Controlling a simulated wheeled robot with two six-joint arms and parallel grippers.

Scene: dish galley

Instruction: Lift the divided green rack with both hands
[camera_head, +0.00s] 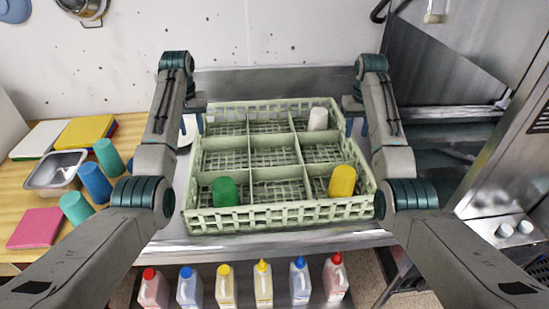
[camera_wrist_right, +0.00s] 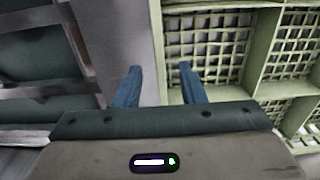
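The divided green rack (camera_head: 290,212) is pale green with a grid of compartments and stands on a metal counter. A green cup (camera_head: 225,191) is in its front left compartment, a yellow cup (camera_head: 342,181) in the front right, and a white cup (camera_head: 318,119) in the back right. My left gripper (camera_head: 192,124) is at the rack's left side near the back; its fingers look apart. My right gripper (camera_head: 357,127) is at the right side. In the right wrist view its blue fingers (camera_wrist_right: 159,85) are open, with the rack's side wall (camera_wrist_right: 157,45) between them and gaps showing.
A wooden counter at left holds blue and teal cups (camera_head: 95,182), a metal pan (camera_head: 55,173) and coloured boards (camera_head: 84,131). Several bottles (camera_head: 262,284) stand below the front edge. A wall is behind; metal equipment (camera_head: 500,195) stands at right.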

